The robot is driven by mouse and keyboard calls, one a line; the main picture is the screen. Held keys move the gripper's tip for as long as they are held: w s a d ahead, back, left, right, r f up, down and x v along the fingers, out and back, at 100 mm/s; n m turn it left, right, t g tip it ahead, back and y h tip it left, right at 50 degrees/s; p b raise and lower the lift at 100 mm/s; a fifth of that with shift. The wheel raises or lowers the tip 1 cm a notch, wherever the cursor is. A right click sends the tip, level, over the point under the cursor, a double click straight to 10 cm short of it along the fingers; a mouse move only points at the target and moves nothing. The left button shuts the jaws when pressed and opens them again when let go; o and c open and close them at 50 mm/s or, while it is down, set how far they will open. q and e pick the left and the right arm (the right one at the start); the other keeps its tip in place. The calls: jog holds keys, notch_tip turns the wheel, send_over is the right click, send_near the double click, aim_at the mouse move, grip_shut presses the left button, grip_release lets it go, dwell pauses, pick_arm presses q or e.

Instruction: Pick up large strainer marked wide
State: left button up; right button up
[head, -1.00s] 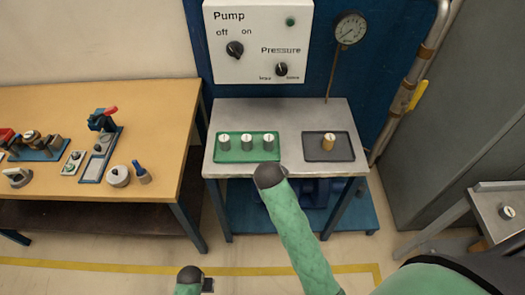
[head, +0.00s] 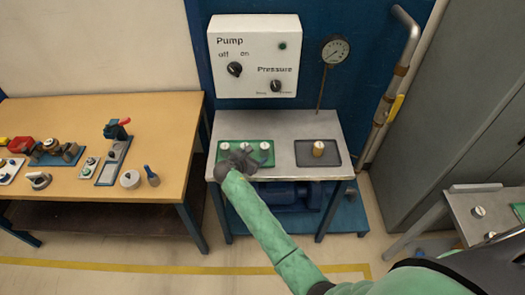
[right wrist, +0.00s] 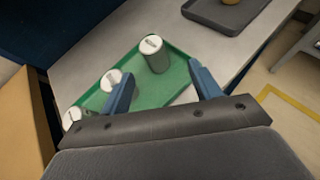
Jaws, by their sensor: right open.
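A green tray (head: 271,163) on the grey bench holds three grey cylinders with white tops, the strainers: left (head: 225,148), middle (head: 245,147) and right (head: 264,149). Their markings are too small to read, so I cannot tell which is wide. My right gripper (head: 242,160) is over the tray's front and partly hides it. In the right wrist view the gripper (right wrist: 163,88) is open and empty, and one cylinder (right wrist: 155,56) stands upright beyond the gap between its blue fingers. My left gripper is out of view.
A dark tray (head: 302,160) with a brass-coloured cylinder (head: 318,149) is on the bench's right. The pump panel (head: 254,60) and pressure gauge (head: 335,49) are behind. A wooden table (head: 75,115) with tools stands left. The bench between the trays is clear.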

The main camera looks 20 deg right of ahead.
aim_at(263, 148)
jog(key=shift+w+a+r+n, duration=0.1)
jog(key=shift+w+r+n, duration=0.1)
jog(key=shift+n, duration=0.1)
jog(key=shift+w+f, duration=0.1)
jog(key=shift+w, duration=0.05)
jog(key=x, duration=0.2)
jog(key=shift+w+f, duration=0.1)
jog(key=shift+w, duration=0.15)
jog(key=shift+w+d, duration=0.25)
jog(key=shift+d, duration=0.2)
jog(key=b+x, duration=0.1)
jog(key=x, duration=0.2)
jog(key=shift+w+f, duration=0.15)
jog(key=shift+w, duration=0.05)
jog(key=shift+w+d+f+b, duration=0.15)
jog(key=shift+w+d+b, duration=0.15)
jog(key=shift+b, duration=0.2)
jog(key=shift+w+d, duration=0.1)
jog(key=shift+d, duration=0.1)
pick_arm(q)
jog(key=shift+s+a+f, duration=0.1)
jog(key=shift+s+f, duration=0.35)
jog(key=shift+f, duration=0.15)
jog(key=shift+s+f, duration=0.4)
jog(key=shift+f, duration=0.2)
